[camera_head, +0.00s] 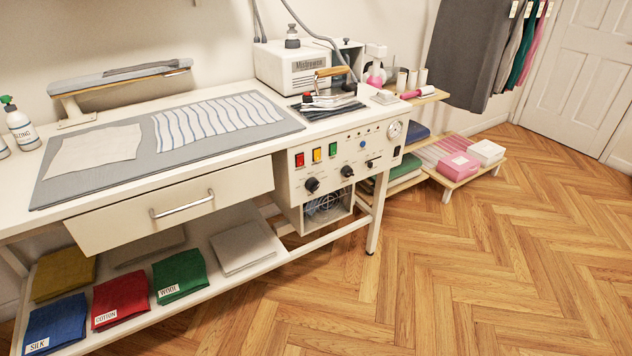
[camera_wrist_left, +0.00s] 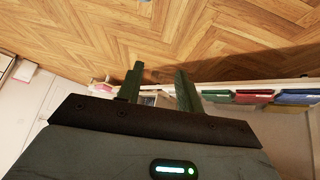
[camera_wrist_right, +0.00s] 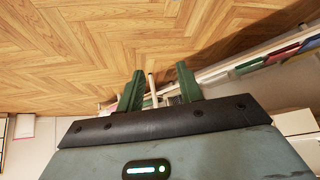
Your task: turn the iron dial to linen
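The iron (camera_head: 331,97) rests on a dark pad at the right end of the worktable, with a wooden handle and a small red part at its left. The control panel (camera_head: 330,150) below it has two black dials, a left dial (camera_head: 312,184) and a right dial (camera_head: 347,171). Their markings are too small to read, and I cannot tell which is the iron's. My left gripper (camera_wrist_left: 158,82) and right gripper (camera_wrist_right: 160,82) show only in their wrist views.
The worktable (camera_head: 290,118) holds a grey mat with cloths. A drawer (camera_head: 175,205) with a metal handle is shut beside the panel. Folded fabrics lie on the lower shelf. A low side shelf (camera_head: 462,176) with boxes stands at right. The wooden floor (camera_head: 450,270) in front is clear.

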